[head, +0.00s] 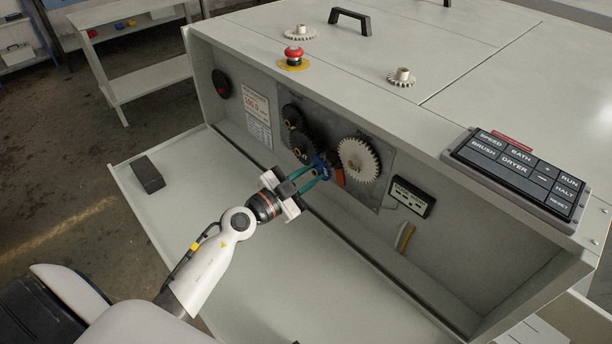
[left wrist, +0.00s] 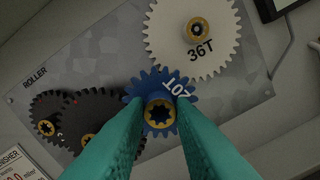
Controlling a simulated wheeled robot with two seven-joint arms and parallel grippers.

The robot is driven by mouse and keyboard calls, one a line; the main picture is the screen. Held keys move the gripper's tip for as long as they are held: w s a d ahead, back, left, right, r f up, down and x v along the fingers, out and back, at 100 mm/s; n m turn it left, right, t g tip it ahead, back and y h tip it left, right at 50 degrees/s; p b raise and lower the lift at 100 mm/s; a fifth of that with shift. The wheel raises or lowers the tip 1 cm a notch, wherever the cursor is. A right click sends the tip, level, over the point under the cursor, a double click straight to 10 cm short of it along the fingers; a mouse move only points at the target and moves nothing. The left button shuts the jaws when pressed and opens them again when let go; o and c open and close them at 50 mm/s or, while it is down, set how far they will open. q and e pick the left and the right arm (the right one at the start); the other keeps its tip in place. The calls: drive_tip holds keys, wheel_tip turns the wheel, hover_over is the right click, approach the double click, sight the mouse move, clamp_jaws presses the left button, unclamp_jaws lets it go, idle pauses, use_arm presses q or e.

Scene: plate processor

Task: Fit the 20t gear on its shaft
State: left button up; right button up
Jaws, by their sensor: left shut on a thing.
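The blue 20t gear (left wrist: 148,87) has a yellow hub with a dark splined bore. My left gripper (left wrist: 160,112) is shut on it, with green fingers on both sides of the hub. In the head view the left gripper (head: 322,172) reaches into the open bay, and the blue gear (head: 321,163) shows at its tips. The gear lies between the white 36T gear (head: 358,160) and the dark gears (head: 303,150). Its rim appears to meet or overlap the 36T gear (left wrist: 190,60) in the wrist view. The shaft behind it is hidden; I cannot tell whether the gear sits on it.
An orange part (head: 338,178) shows behind the gripper. The metal back plate (head: 377,190) carries the gears. A black block (head: 148,175) lies on the lowered flap (head: 190,220).

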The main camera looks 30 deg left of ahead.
use_arm(q)
drive_tip(key=shift+p+x, duration=0.5)
drive_tip(key=shift+x, duration=0.6)
drive_tip(key=o, duration=1)
drive_tip(key=shift+o, duration=0.2)
drive_tip(key=shift+s, duration=0.1)
drive_tip(key=b+v, duration=0.1)
drive_tip(key=v, duration=1.1)
drive_tip(key=shift+f, duration=0.1)
